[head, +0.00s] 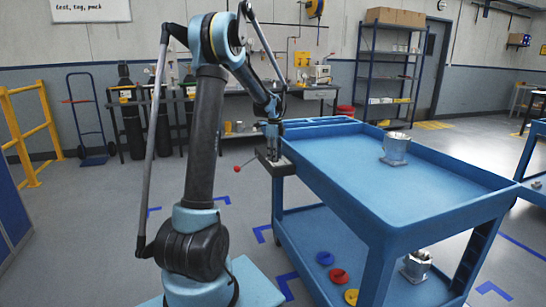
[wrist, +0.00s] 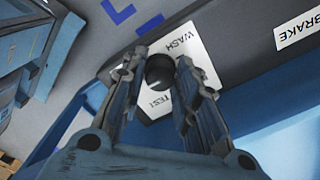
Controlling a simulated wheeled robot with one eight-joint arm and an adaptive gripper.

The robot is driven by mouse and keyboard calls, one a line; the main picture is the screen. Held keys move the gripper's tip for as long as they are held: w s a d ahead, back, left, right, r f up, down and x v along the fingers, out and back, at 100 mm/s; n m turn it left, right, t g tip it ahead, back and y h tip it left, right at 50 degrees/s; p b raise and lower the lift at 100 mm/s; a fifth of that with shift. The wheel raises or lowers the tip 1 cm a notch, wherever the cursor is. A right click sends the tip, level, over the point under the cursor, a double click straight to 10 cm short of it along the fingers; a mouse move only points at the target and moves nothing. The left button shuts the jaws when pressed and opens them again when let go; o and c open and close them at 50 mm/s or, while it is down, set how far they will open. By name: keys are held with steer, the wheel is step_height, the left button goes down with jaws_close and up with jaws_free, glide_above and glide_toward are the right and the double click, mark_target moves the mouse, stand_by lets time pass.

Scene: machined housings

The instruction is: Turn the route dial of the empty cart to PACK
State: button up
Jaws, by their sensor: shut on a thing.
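My gripper (wrist: 168,62) is closed around the dark round knob of the route dial (wrist: 159,72), a finger on each side. The white dial plate (wrist: 186,41) reads WASH and TEST; I see no PACK on its visible part, and the fingers cover some of it. In the head view my gripper (head: 272,150) is at the near-left end of a blue cart (head: 345,180). A metal housing (head: 396,148) stands on this cart's top tray, so the top is not empty.
A BRAKE label (wrist: 298,28) is beside the dial, and a red ball (head: 237,169) sticks out at the cart's end. The lower shelf holds another housing (head: 416,265) and coloured round parts (head: 339,276). A second blue cart (head: 533,165) stands at the right edge.

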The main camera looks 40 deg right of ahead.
steer(key=shift+w, duration=0.15)
steer(key=o, duration=1.1)
steer(key=shift+r, duration=0.1)
step_height(320, 180, up, 12)
steer(key=shift+f, duration=0.15)
stand_by(0.3)
